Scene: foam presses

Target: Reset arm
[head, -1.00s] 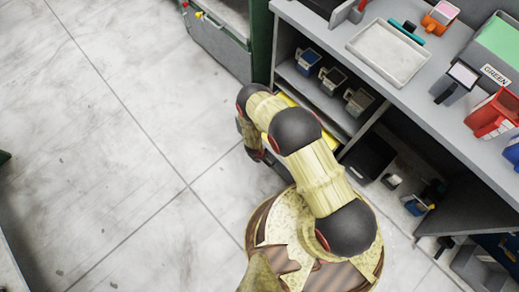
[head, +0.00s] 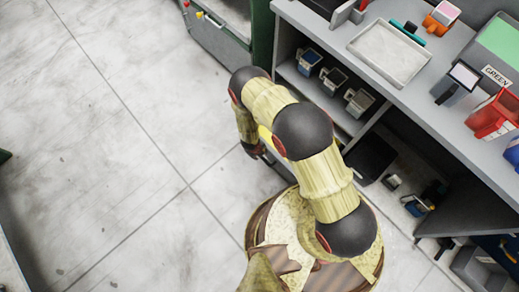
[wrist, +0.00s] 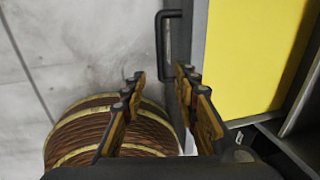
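My arm bends over my round base in the head view. My gripper (head: 256,152) hangs low at the left end of the arm, beside the front of the workbench, and is partly hidden by the arm. In the wrist view, the two fingers of my gripper (wrist: 161,80) stand apart with nothing between them. A dark bar handle (wrist: 168,45) lies just beyond the fingertips, beside a yellow panel (wrist: 255,55). I cannot tell whether a finger touches the handle.
The grey workbench (head: 437,116) with shelves stands close on the right. It carries a pale tray (head: 390,53), a green-topped bin (head: 505,45) and a red container (head: 492,116). A green-edged machine (head: 228,38) stands at the top. Open tiled floor (head: 110,150) lies to the left.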

